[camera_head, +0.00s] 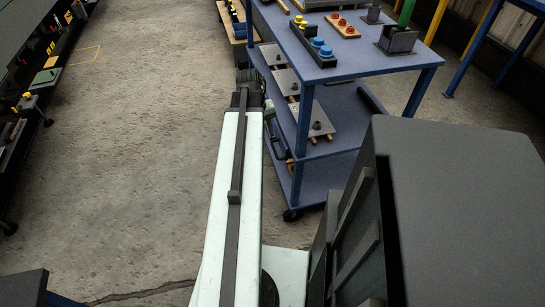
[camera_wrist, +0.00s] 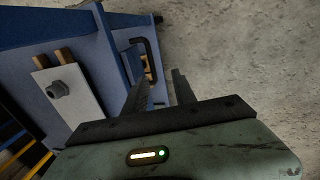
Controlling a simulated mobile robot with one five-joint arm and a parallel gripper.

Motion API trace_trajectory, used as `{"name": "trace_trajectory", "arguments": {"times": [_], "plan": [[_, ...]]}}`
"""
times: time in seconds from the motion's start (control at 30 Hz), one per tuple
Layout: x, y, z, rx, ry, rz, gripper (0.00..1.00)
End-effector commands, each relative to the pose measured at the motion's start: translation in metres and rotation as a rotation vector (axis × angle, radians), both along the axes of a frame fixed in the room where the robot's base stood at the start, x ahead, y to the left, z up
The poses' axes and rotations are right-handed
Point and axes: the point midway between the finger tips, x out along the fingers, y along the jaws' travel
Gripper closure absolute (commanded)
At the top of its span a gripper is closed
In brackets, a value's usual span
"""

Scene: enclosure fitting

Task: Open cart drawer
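The blue cart (camera_head: 345,68) stands at the upper centre in the head view, and its blue side (camera_wrist: 85,45) fills the left of the wrist view. A dark bar handle (camera_wrist: 152,50) stands out from the cart in the wrist view, just beyond my fingertips. My gripper (camera_wrist: 163,76) is open, with its two dark fingers apart and nothing visibly held. The handle's near end lies close to the left fingertip; I cannot tell whether they touch. In the head view my arm runs up to the cart's left side and hides most of the gripper. The drawer's outline is not clear.
Grey plates with dark knobs (camera_head: 311,120) lie on the cart's lower shelf; one plate (camera_wrist: 68,100) shows in the wrist view. Blue-capped parts (camera_head: 321,48) and red parts (camera_head: 342,24) are on top. Concrete floor (camera_head: 140,140) left of the cart is clear.

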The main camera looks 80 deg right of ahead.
Motion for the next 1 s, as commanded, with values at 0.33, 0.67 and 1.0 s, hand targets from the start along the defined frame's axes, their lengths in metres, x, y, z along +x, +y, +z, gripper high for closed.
{"name": "trace_trajectory", "arguments": {"times": [0.33,0.67,1.0], "plan": [[-0.020,-0.004,-0.012,-0.001,0.004,-0.025,0.67],[-0.027,-0.008,-0.066,-0.001,0.004,-0.024,0.67],[-0.031,-0.010,-0.081,-0.001,0.004,-0.024,0.67]]}}
